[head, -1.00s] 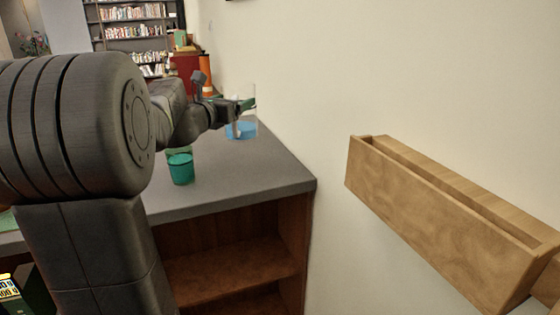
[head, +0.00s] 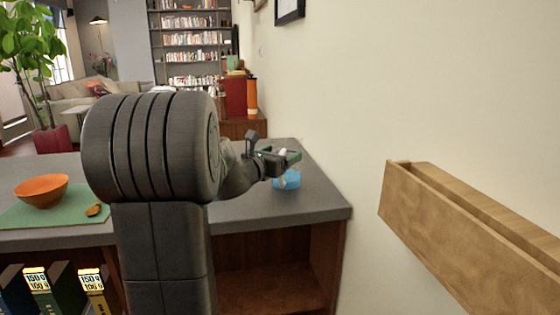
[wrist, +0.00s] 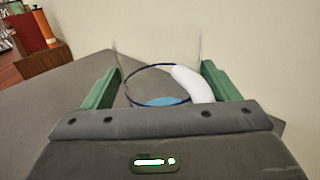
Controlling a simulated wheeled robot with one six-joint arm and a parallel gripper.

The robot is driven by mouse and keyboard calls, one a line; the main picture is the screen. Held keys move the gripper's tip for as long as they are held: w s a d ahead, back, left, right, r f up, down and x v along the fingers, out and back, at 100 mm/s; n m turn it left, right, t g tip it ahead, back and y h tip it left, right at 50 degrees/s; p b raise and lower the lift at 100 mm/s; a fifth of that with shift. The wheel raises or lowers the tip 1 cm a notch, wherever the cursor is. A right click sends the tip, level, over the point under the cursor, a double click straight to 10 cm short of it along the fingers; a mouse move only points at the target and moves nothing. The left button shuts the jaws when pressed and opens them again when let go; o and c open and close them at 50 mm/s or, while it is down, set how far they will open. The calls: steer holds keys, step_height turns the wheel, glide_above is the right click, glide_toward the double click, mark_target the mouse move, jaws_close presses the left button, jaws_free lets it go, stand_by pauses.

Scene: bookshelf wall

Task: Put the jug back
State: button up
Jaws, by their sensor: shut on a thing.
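The jug (head: 288,181) is clear, with blue liquid in its lower part. It is over the right side of the grey counter, near the wall; I cannot tell whether its base touches the counter. My gripper (head: 284,157) is shut on the jug. In the wrist view the jug (wrist: 158,101) stands between the green fingers of my gripper (wrist: 159,75), with its dark blue ring and a curved white part showing. The jug looks upright. My arm hides part of the counter to its left.
The grey counter (head: 240,211) ends at the wall on the right. A wooden wall shelf (head: 440,225) juts out at right. An orange bowl (head: 41,189) sits on a green mat (head: 60,216) at left. Behind stand a red box (head: 235,97) and an orange cylinder (head: 252,98).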

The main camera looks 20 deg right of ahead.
steer(key=shift+f, duration=0.3)
steer(key=o, duration=2)
steer(key=v, duration=1.2)
steer(key=shift+a+b, duration=0.1)
steer(key=shift+b, duration=0.2)
